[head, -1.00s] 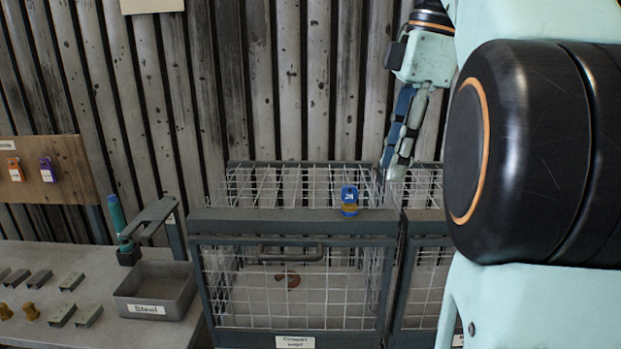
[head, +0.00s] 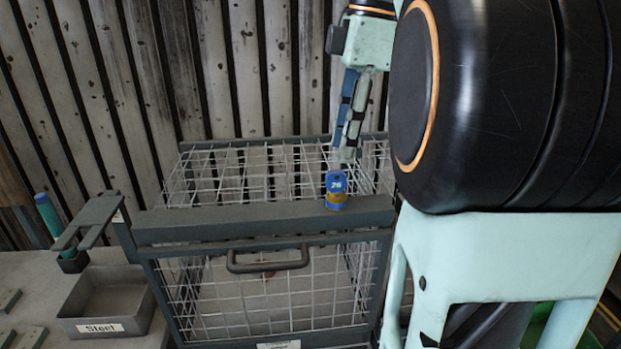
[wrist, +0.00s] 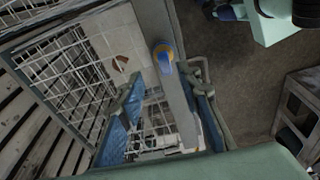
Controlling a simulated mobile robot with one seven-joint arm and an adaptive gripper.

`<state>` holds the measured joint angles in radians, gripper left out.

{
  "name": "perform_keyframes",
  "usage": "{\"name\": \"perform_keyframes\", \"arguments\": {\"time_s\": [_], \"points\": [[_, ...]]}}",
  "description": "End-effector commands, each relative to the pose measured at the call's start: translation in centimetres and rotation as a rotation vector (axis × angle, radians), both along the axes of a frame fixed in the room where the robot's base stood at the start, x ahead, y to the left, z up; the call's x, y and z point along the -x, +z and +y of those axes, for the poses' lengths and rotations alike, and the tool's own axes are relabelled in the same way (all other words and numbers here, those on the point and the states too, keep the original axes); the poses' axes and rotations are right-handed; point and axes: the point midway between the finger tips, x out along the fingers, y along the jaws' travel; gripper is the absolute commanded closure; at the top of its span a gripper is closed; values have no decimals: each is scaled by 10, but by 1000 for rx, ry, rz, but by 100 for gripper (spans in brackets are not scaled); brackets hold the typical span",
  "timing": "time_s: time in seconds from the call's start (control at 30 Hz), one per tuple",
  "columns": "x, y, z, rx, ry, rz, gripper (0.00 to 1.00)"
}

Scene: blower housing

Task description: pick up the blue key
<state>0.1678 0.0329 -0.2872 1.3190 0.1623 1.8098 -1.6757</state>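The blue key (head: 336,183), marked 26, stands upright on a brass-coloured base on the front top beam of a wire cage (head: 263,223). In the wrist view the blue key (wrist: 162,50) shows from above, in the gap beyond my fingertips. My gripper (head: 346,152) points down, above and slightly behind the key in the head view, apart from it. In the wrist view my gripper (wrist: 166,78) has its two blue-and-grey fingers spread, with nothing between them.
A grey tray labelled Steel (head: 108,302) sits on the bench at left, beside a teal-handled tool (head: 53,222). The cage front has a handle (head: 268,260). A reddish-brown piece (wrist: 120,62) lies inside the cage. Space directly above the key looks clear.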

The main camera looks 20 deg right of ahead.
Motion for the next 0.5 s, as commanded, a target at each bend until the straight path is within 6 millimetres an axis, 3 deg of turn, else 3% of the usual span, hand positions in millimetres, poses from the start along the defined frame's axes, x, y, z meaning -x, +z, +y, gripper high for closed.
{"name": "perform_keyframes", "arguments": {"time_s": [0.27, 0.5], "points": [[2, -17, 5, 0, 0, 1, 68], [5, -46, 13, -2, 0, 2, 68]]}}
